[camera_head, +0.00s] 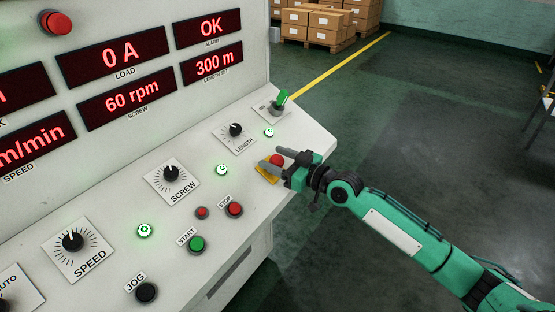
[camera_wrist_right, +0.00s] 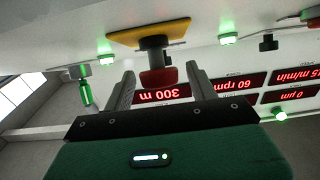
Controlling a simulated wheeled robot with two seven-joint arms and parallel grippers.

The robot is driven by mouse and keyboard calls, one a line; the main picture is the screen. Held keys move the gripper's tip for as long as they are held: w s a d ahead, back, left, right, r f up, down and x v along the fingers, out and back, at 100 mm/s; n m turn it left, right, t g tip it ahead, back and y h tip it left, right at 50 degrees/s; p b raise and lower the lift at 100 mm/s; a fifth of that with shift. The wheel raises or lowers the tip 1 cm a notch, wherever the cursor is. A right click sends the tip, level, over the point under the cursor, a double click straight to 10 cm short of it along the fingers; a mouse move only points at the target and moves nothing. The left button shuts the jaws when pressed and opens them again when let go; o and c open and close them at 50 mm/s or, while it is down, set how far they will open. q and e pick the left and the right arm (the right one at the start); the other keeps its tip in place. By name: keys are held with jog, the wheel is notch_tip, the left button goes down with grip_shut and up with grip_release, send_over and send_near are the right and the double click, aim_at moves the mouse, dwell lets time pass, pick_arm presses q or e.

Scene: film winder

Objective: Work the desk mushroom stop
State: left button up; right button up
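The desk mushroom stop is a red knob (camera_head: 277,159) on a yellow plate (camera_head: 266,176) near the front right edge of the sloping desk. My right gripper (camera_head: 271,158) is at it, its arm coming in from the right. In the right wrist view the red knob (camera_wrist_right: 159,78) and its dark stem hang from the yellow plate (camera_wrist_right: 150,33), between my two open fingers. A gap shows on each side of the knob there, so the fingers do not seem to touch it. My left gripper is not in view.
The desk (camera_head: 110,220) carries dials, green lamps, a red STOP button (camera_head: 234,209), a green START button (camera_head: 197,244) and a green-handled switch (camera_head: 281,99). Red displays stand on the panel behind.

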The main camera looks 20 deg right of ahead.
aim_at(282, 162)
jog(key=shift+s+d+f, duration=0.15)
jog(key=shift+s, duration=0.05)
jog(key=b+v, duration=0.1)
jog(key=v, duration=0.2)
jog(key=shift+s+d+f, duration=0.1)
jog(key=shift+s+d, duration=0.15)
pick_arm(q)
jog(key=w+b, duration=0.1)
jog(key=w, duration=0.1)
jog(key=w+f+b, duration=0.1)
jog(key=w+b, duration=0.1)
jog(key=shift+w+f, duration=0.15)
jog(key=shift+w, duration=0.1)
pick_arm(e)
jog(key=v, duration=0.9)
jog(key=shift+s+d+r, duration=0.2)
jog(key=shift+s+r, duration=0.05)
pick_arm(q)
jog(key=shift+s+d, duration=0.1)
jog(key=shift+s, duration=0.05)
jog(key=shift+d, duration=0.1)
